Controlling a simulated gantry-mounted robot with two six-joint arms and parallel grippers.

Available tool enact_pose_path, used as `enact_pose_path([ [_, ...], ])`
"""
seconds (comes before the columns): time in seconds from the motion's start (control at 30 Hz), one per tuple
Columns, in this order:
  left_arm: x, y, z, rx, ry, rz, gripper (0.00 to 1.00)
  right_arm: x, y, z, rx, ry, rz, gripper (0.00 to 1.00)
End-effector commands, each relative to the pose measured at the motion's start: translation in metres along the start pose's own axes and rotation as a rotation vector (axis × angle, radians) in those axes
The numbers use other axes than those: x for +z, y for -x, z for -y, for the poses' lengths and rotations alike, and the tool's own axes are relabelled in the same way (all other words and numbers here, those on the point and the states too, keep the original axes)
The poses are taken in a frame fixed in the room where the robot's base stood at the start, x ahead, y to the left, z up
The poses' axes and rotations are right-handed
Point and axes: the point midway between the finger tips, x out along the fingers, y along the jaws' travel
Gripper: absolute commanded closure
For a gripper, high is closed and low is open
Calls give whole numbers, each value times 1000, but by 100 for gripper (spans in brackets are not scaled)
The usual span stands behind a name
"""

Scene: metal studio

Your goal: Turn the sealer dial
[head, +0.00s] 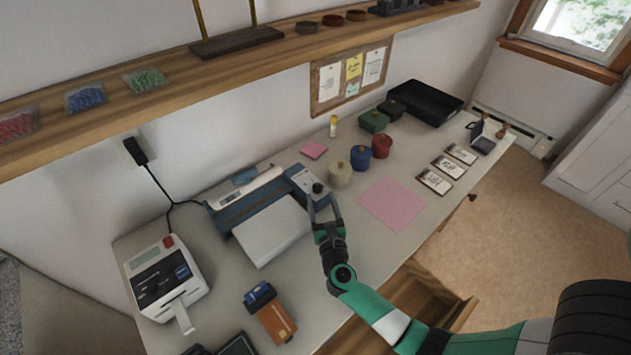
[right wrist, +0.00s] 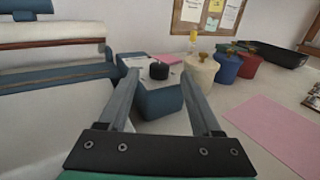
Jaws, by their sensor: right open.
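The sealer (head: 262,205) is a blue and white machine on the table against the wall, with a pale sheet or tray in front. Its dial (head: 318,188) is a small black knob on top of the block at its right end. In the right wrist view the dial (right wrist: 159,70) stands upright between and beyond my finger lines. My right gripper (head: 323,208) is open and empty at that block, its fingers pointing toward the dial. In the right wrist view the right gripper (right wrist: 159,80) has fingers spread on either side of the dial; contact cannot be told. My left gripper is not in view.
Cream (head: 340,175), blue (head: 361,158) and red (head: 381,146) jars stand right of the dial. A pink sheet (head: 392,203) lies flat beside my gripper. A label printer (head: 165,279) stands at left. A wooden shelf (head: 250,60) overhangs the back; an open drawer (head: 425,295) is below.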

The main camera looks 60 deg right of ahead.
Motion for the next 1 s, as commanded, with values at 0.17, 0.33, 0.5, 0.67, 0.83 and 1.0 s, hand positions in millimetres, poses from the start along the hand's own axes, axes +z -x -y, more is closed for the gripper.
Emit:
enact_pose_path([
  [0.17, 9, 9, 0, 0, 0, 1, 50, -2, -43, 0, -3, -2, 3, 34],
  [0.33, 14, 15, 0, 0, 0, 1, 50, -2, -74, 0, -1, -2, 2, 34],
  [0.5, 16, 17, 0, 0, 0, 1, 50, -1, -87, 0, 0, 0, 1, 34],
  [0.67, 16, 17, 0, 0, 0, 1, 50, 0, -88, 0, 1, 0, 1, 34],
  [0.83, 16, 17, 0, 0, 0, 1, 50, 0, -87, 0, 1, 0, 1, 50],
  [1.0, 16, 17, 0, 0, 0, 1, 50, 0, -87, 0, 1, 0, 1, 81],
])
